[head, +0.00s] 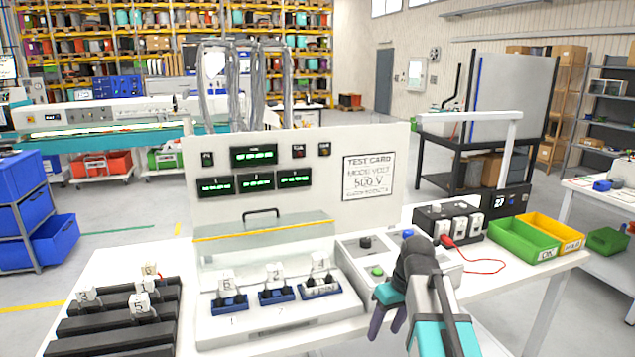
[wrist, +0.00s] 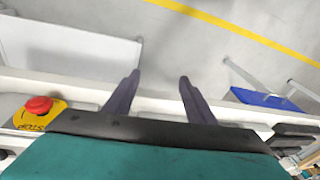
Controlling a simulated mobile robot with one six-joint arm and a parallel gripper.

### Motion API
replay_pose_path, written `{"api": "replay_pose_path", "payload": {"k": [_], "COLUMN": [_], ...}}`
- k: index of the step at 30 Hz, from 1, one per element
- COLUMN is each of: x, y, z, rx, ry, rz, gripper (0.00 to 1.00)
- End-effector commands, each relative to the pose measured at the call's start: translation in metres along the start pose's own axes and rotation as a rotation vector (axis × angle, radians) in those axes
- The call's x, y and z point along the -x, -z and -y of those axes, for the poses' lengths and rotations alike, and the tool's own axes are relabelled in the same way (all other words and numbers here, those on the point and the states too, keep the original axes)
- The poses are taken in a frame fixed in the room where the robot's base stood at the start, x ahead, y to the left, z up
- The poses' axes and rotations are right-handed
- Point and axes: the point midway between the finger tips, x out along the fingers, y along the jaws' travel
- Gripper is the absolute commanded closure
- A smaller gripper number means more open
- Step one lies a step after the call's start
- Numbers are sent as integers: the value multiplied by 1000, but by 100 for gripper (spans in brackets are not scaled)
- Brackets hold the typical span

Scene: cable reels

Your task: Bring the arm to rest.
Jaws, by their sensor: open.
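My gripper (head: 385,325) hangs over the front edge of the white bench (head: 110,268) in the head view, in front of the control box with the green button. Its two dark fingers point down and stand apart with nothing between them. In the wrist view my gripper (wrist: 160,85) is open and empty, with the bench edge and the grey floor below it. My arm comes in from the bottom right of the head view and hides part of the bench.
A test panel (head: 300,170) stands on the bench, with several white plugs in blue sockets (head: 276,296) before it. Black racks (head: 120,325) stand at left. A green bin (head: 523,240) and a yellow bin (head: 556,234) stand at right. A red emergency button (wrist: 39,105) shows beside my gripper.

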Motion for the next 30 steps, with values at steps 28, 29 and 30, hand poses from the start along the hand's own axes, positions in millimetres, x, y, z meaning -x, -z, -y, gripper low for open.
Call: {"api": "replay_pose_path", "payload": {"k": [28, 29, 30], "x": [-221, -227, -235], "y": [-121, -125, -132], "z": [29, 30, 32], "rx": [-82, -86, -91], "ry": [113, 115, 118], "rz": [322, 331, 344], "gripper": [50, 50, 50]}}
